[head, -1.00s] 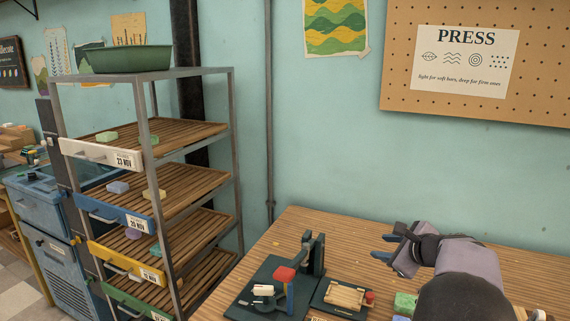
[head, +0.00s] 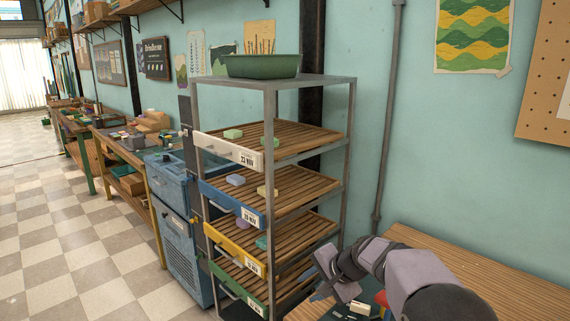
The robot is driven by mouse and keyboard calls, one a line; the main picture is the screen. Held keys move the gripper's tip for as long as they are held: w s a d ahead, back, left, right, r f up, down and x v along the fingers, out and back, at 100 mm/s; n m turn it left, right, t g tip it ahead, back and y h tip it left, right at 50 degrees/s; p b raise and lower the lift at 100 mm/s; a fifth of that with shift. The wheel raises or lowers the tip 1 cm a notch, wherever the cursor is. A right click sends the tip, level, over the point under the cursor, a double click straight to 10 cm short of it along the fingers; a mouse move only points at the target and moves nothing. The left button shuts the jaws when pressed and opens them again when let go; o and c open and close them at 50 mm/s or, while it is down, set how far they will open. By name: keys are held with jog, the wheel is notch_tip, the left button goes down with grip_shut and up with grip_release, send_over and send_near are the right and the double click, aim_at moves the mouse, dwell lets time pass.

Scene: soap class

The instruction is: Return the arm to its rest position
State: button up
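My arm comes in from the lower right of the head view, with its grey-lilac links folded over the wooden bench (head: 480,275). My gripper (head: 328,285) hangs at the bench's left end, close in the picture to the right side of the drying rack (head: 345,170). Its fingers are dark and seen at an angle, so their gap is not clear. No object shows in it. Below it, a white piece (head: 360,307) and part of a red-topped press (head: 382,298) show, partly hidden by my arm.
The metal rack has slatted shelves with pastel soaps and white, blue, yellow and green fronts. A green tub (head: 262,66) sits on top. A blue cabinet (head: 180,225) stands left of it. Further left are workbenches and open checkered floor (head: 75,240).

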jog(key=s+d+f+n+g+h+b, duration=0.25)
jog(key=s+f, duration=0.35)
jog(key=s, duration=0.5)
jog(key=s+d+f+n+g+h+b, duration=0.15)
jog(key=s+d+f+n+b, duration=0.35)
jog(key=s, duration=0.6)
jog(key=s+f+n+g+h+b, duration=0.1)
jog(key=s+f+n+g, duration=0.15)
jog(key=s+f, duration=0.65)
notch_tip(320, 180, up, 19)
jog(key=s+p, duration=0.2)
jog(key=p, duration=1.5)
jog(key=shift+s+d+r+p, duration=0.2)
jog(key=shift+s+p, duration=0.05)
jog(key=shift+p, duration=0.1)
